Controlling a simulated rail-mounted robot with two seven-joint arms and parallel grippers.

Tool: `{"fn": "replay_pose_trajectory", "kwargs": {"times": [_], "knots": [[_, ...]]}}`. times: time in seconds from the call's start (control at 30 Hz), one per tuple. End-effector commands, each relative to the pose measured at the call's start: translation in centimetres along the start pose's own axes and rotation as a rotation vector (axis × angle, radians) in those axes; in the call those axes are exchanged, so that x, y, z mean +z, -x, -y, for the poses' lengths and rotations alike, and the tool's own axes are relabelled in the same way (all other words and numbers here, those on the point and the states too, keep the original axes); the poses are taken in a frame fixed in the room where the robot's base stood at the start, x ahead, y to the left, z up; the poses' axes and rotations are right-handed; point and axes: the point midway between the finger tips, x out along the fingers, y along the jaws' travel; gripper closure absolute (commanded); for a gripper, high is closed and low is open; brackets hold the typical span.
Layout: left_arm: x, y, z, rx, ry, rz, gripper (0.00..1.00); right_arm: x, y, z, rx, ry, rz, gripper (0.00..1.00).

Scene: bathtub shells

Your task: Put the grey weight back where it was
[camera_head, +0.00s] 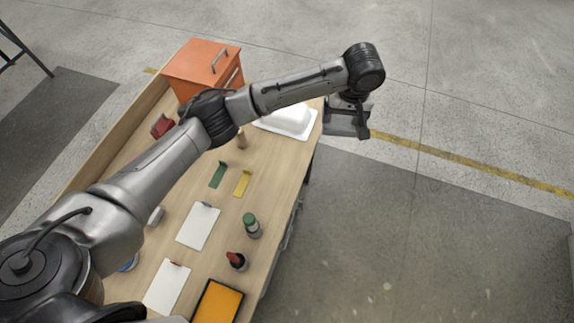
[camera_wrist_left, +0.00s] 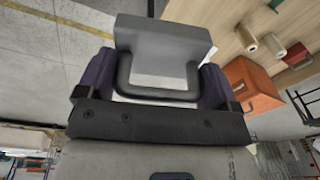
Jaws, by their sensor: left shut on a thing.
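The grey weight (camera_wrist_left: 168,42) is a block with a dark looped handle (camera_wrist_left: 160,92), seen close up in the left wrist view. My left gripper (camera_wrist_left: 155,88) is shut on it, with a dark finger at each side of the handle. In the head view my left gripper (camera_head: 347,124) hangs past the table's far right edge, apparently above the floor. There the weight is hard to tell from the gripper. A white bathtub shell (camera_head: 289,119) lies at the table's far right corner, partly covered by my arm. My right gripper is not in view.
The wooden table (camera_head: 265,178) holds an orange drawer box (camera_head: 203,66), green (camera_head: 218,175) and yellow (camera_head: 242,183) pieces, white sheets (camera_head: 198,226), a green-capped bottle (camera_head: 251,225), a red-topped bottle (camera_head: 236,260) and an orange tray (camera_head: 218,302). Open floor lies to the right.

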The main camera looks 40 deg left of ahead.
Motion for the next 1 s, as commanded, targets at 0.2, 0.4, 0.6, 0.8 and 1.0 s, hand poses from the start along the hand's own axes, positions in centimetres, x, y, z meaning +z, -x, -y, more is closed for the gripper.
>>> {"fn": "replay_pose_trajectory", "kwargs": {"times": [0.2, 0.4, 0.6, 0.8, 1.0], "knots": [[-1.4, -9.4, 0.5, 0.001, 0.246, -0.010, 0.83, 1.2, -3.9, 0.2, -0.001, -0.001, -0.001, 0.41], [-1.8, -14.8, 1.6, -0.001, 0.394, -0.026, 0.83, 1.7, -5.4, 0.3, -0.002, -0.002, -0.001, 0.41], [-1.8, -17.7, 2.3, -0.002, 0.473, -0.035, 0.83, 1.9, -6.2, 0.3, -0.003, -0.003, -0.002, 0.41], [-2.0, -19.5, 3.7, -0.005, 0.504, -0.040, 0.83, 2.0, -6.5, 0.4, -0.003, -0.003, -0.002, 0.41], [-2.9, -21.9, 6.9, -0.007, 0.506, -0.041, 0.83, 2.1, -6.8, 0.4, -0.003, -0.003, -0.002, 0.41]]}}
